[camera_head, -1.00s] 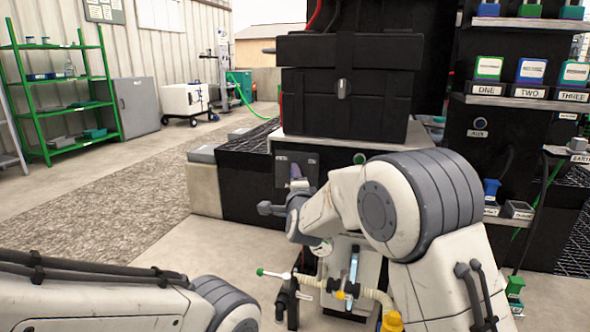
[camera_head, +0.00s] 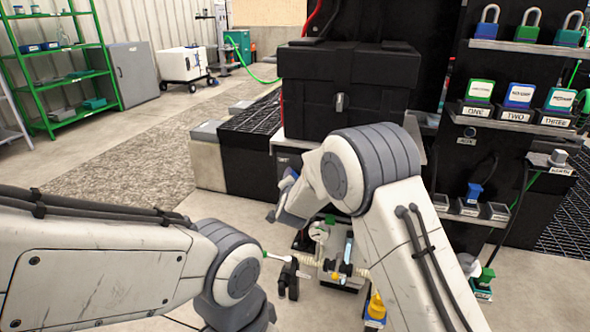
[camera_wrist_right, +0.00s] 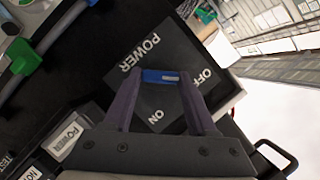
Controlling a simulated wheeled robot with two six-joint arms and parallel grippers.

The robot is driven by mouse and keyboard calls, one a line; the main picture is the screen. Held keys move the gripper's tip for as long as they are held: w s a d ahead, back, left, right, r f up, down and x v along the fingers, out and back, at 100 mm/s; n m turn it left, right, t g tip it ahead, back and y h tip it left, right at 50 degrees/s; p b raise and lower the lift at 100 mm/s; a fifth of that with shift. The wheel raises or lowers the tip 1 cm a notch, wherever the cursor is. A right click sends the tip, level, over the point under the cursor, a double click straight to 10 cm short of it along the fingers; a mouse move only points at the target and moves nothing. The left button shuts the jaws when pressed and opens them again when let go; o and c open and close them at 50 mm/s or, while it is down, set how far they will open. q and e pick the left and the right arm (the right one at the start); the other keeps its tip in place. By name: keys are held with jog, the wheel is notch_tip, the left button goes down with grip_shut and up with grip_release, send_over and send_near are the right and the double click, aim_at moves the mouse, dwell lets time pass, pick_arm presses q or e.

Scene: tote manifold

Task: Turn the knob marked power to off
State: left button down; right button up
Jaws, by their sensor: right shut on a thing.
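In the right wrist view the blue knob (camera_wrist_right: 160,76) sits on a dark panel (camera_wrist_right: 178,48) lettered POWER, OFF and ON. OFF is to the right of the knob and ON is below it. My right gripper (camera_wrist_right: 161,78) has its two purple fingers shut on the knob, one on each side. Which mark the knob points to is unclear. In the head view my right gripper (camera_head: 288,180) is partly seen at the black cabinet's front, and my right arm hides most of the panel.
A black case (camera_head: 345,90) stands above the panel. A stand with valves and hoses (camera_head: 340,255) is low in front. Shelves at right hold padlocks (camera_head: 528,25) and labelled blocks (camera_head: 519,96). The floor at left (camera_head: 130,150) is clear.

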dwell(0.3)
jog(key=o, duration=1.4)
jog(key=shift+c, duration=0.2)
jog(key=p+v, duration=0.2)
jog(key=v, duration=0.8)
jog(key=shift+s+r, duration=0.15)
jog(key=shift+s, duration=0.1)
jog(key=shift+a, duration=0.15)
